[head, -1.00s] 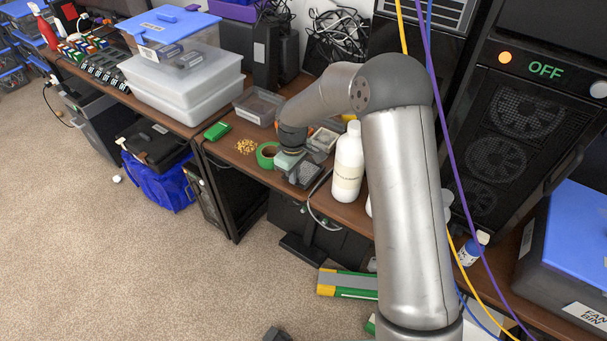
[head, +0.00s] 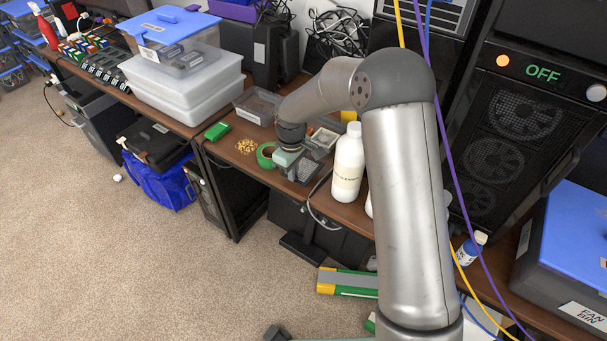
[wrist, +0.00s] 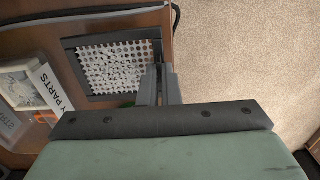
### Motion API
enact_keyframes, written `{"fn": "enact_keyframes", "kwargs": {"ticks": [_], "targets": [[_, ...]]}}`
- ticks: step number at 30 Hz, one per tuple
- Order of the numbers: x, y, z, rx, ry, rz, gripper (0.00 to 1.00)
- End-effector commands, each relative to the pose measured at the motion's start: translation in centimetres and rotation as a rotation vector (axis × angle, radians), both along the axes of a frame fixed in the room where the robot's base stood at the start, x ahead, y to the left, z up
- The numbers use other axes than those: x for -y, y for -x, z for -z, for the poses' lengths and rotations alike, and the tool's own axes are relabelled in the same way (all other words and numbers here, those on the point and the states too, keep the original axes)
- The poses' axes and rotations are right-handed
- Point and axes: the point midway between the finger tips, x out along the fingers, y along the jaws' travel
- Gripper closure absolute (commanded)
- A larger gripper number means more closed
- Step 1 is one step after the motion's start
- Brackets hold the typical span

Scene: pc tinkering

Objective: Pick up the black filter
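The black filter (wrist: 112,68) is a square black frame around a pale perforated mesh. In the wrist view it is just beyond my gripper, over the brown tabletop. In the head view the filter (head: 304,168) is at the desk's front edge, partly hidden by my wrist. My gripper (wrist: 160,70) has its two fingers close together at the filter's right rim, with the thin rim between them. In the head view my gripper (head: 287,157) is low over the desk and its fingers are mostly hidden. Whether the filter is clear of the desk is hard to tell.
A white bottle (head: 347,165) stands right of the filter. A green tape roll (head: 266,155) is left of it, and a small parts tray (head: 324,138) lies behind. A clear bin (head: 258,105) sits farther back. A grey cable (head: 318,212) hangs over the desk edge.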

Motion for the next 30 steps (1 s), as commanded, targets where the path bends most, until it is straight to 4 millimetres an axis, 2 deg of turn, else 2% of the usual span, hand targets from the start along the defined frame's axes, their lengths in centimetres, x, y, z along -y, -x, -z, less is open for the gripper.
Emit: {"fn": "enact_keyframes", "kwargs": {"ticks": [21, 30], "targets": [[-0.1, 0.1, -0.8, 0.000, 0.000, 0.000, 1.00], [-0.1, 0.1, -2.9, 0.001, 0.000, 0.000, 1.00]]}}
